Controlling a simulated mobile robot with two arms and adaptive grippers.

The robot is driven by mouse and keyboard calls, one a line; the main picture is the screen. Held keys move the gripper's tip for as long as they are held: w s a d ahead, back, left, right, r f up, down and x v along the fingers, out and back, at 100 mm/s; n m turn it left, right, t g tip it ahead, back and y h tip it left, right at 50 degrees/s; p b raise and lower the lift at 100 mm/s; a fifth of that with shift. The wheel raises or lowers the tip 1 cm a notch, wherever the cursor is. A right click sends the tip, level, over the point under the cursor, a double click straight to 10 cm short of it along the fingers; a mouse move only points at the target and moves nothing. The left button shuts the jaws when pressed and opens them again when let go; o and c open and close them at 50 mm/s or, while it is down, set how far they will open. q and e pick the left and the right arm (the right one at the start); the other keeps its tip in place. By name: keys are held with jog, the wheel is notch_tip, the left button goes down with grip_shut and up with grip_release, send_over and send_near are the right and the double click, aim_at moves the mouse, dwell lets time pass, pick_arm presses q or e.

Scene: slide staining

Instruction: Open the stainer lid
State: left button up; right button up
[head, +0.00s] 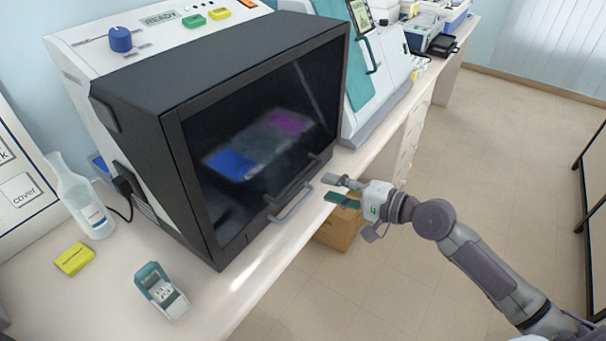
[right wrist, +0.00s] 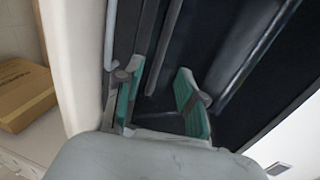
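The stainer (head: 125,75) is a large box with a dark hood on the counter. Its dark glass lid (head: 262,140) faces the front and looks shut; blue and purple patches show through it. A grey bar handle (head: 292,204) runs along the lid's lower edge. My right gripper (head: 328,188) is open just off the handle's right end, its two green-padded fingers apart. In the right wrist view the open fingers (right wrist: 160,78) face the lid's dark front, with a long bar (right wrist: 165,45) running down toward the gap between them. I cannot tell whether they touch it. My left gripper is out of view.
A bottle (head: 85,200), a yellow box (head: 74,259) and a small teal-and-white holder (head: 161,290) stand on the counter left of the stainer. A teal-and-white machine (head: 378,75) stands to its right. A cardboard box (head: 338,228) is below the counter. The floor at right is clear.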

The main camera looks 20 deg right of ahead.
aim_at(305, 180)
jog(key=p+x, duration=0.1)
jog(key=x, duration=0.6)
jog(key=shift+w+a, duration=0.2)
jog(key=shift+w, duration=0.05)
jog(key=shift+w+a+f+p, duration=0.1)
jog(key=shift+w+a+p, duration=0.15)
jog(key=shift+w+p, duration=0.1)
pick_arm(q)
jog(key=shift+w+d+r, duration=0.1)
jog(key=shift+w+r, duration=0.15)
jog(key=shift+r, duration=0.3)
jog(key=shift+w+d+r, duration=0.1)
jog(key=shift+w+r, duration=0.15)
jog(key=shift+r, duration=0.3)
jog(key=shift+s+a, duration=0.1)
pick_arm(e)
grip_shut()
